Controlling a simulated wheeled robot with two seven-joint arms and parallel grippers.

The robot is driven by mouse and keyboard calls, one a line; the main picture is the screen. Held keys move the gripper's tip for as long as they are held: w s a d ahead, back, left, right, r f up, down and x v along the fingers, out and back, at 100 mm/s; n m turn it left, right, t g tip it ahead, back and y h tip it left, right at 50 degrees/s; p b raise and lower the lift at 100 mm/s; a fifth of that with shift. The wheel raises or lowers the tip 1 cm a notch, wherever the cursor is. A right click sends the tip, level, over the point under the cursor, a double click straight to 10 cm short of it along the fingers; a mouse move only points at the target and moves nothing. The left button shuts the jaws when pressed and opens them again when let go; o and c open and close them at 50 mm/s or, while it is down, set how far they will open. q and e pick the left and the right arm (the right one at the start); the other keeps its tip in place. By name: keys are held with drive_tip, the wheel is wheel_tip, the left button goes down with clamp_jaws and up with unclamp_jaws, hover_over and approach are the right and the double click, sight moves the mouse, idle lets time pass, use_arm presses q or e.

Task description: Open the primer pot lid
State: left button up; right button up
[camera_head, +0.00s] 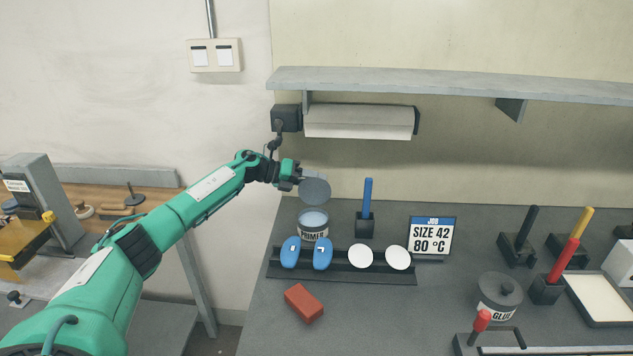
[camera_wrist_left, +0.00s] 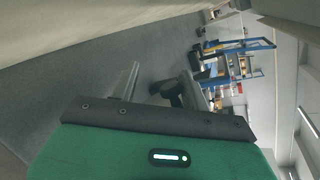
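The primer pot (camera_head: 313,231) stands at the back left of the bench, its label facing me. Its mouth is uncovered and shows a pale blue inside. Its round grey lid (camera_head: 314,192) stands raised, nearly upright, above the back of the pot. My left gripper (camera_head: 311,174) is at the lid's upper edge; I cannot tell if it touches. In the left wrist view my left gripper (camera_wrist_left: 161,85) has its fingers apart, with a dark shape visible between them that I cannot identify. My right gripper is not in view.
A black rack (camera_head: 340,275) with blue and white insole pieces stands in front of the pot. A blue-handled tool (camera_head: 367,197) stands to its right. A red block (camera_head: 304,303) lies nearer me. A shelf (camera_head: 450,84) and paper roll (camera_head: 358,121) hang above.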

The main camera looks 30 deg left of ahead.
use_arm(q)
drive_tip(key=b+v, duration=0.2)
drive_tip(key=v, duration=1.1)
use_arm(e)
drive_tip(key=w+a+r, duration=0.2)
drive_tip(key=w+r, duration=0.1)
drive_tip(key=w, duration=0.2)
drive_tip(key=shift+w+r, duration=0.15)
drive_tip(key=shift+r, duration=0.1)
use_arm(q)
drive_tip(key=shift+a, duration=0.15)
